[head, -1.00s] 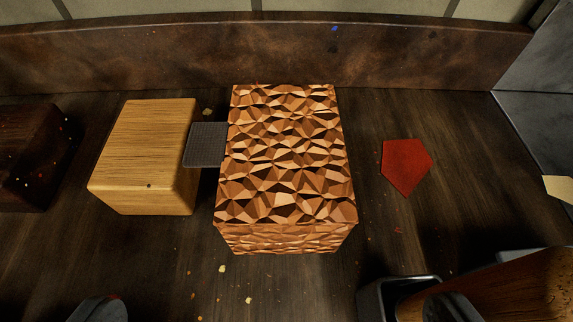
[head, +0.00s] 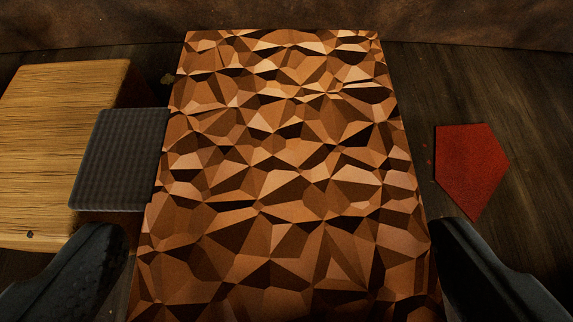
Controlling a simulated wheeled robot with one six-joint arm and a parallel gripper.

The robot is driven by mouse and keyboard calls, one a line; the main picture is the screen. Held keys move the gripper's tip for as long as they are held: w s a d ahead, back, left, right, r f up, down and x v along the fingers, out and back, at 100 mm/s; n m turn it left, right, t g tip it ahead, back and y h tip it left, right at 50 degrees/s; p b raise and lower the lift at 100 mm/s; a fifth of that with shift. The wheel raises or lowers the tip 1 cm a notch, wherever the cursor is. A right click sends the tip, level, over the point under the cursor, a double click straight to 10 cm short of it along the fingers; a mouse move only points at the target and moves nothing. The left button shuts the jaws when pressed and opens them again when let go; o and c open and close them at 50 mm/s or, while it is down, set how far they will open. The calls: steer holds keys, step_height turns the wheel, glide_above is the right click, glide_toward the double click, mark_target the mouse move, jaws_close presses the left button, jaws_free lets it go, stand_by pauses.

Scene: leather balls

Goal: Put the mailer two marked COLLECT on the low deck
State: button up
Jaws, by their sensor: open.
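A box with a copper-brown faceted pattern (head: 285,150) fills the middle of the head view. I see no COLLECT lettering on it, so I cannot tell from the picture that it is the mailer. My gripper (head: 282,235) is open, with one dark finger at the lower left and one at the lower right of the box. The fingers straddle its near part and do not visibly grip it. The box's near end runs out of the frame. I cannot make out a low deck.
A pale wooden block (head: 60,150) stands close on the left. A dark grey textured piece (head: 120,160) fills the gap between it and the box. A red five-sided piece (head: 470,168) lies to the right on the dark wood surface (head: 530,180). A brown wall (head: 290,12) runs behind.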

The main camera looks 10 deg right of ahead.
steer(key=x, duration=0.4)
steer(key=shift+w+d+r, duration=0.15)
steer(key=shift+w+d, duration=0.05)
steer(key=c, duration=1.1)
